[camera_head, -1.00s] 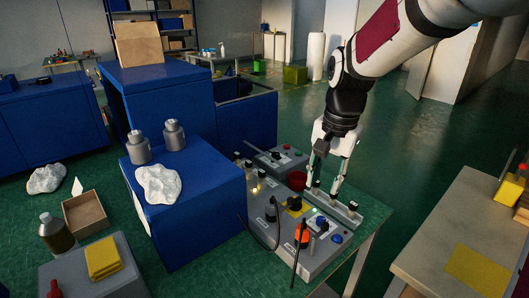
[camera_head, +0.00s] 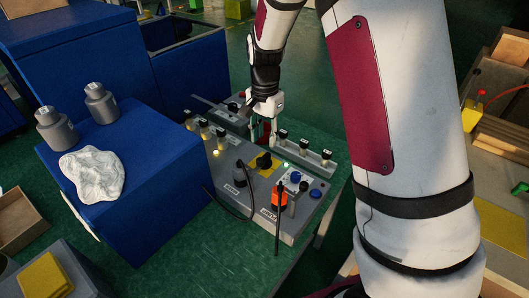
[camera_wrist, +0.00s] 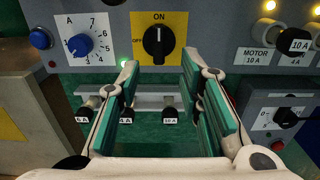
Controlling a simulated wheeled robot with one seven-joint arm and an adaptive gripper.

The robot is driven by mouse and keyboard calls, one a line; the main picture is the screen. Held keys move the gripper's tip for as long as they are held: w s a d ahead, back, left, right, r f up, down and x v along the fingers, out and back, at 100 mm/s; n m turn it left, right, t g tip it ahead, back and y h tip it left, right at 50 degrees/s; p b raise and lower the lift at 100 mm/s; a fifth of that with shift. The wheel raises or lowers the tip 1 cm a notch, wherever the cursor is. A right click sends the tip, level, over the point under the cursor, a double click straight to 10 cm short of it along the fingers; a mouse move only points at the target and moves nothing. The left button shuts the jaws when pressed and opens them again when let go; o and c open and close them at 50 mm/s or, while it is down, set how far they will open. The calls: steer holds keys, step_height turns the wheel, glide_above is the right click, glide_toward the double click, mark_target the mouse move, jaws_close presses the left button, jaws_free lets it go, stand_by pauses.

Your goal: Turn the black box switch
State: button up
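The black rotary switch (camera_head: 264,161) sits on a yellow plate on the grey box's sloped panel. In the wrist view, the black knob (camera_wrist: 158,43) stands upright, its pale mark pointing to ON at the top; OFF is at its left. My gripper (camera_wrist: 159,68) is open and empty. Its two green-padded fingers are spread either side of the knob's line, with the knob ahead of the tips. Whether they touch the panel I cannot tell. In the head view my gripper (camera_head: 263,130) hangs just behind the box, its fingertips partly hidden.
A blue knob with a dial (camera_wrist: 80,43) is beside the switch. Black fuse holders (camera_head: 304,147) stand on a rail close by. An orange-handled probe (camera_head: 279,198) and black cable lie on the panel. A small grey box (camera_wrist: 285,115) is at the right.

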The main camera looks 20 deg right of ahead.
mark_target(265, 156)
step_height(265, 156, down, 7)
steer(key=shift+s+f, duration=0.1)
steer(key=shift+c, duration=0.5)
jaws_close()
